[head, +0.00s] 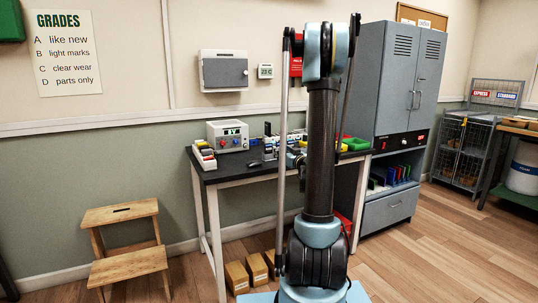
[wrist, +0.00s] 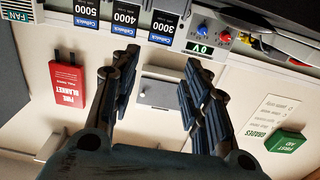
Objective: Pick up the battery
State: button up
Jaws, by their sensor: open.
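My gripper (wrist: 160,62) is open with two dark ridged fingers spread apart. Nothing shows between the fingers, and the row of items lies beyond their tips. In the head view my own arm hides part of the workbench (head: 222,174), and small items there are too small to tell apart.
A grey cabinet (head: 395,120) stands right of the bench. A step stool (head: 125,262) is at the left. A red fire blanket box (wrist: 68,80) is on the wall.

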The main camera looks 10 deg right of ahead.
aim_at(269, 144)
jog(key=x, duration=1.3)
jog(key=shift+w, duration=0.25)
jog(key=c, duration=0.7)
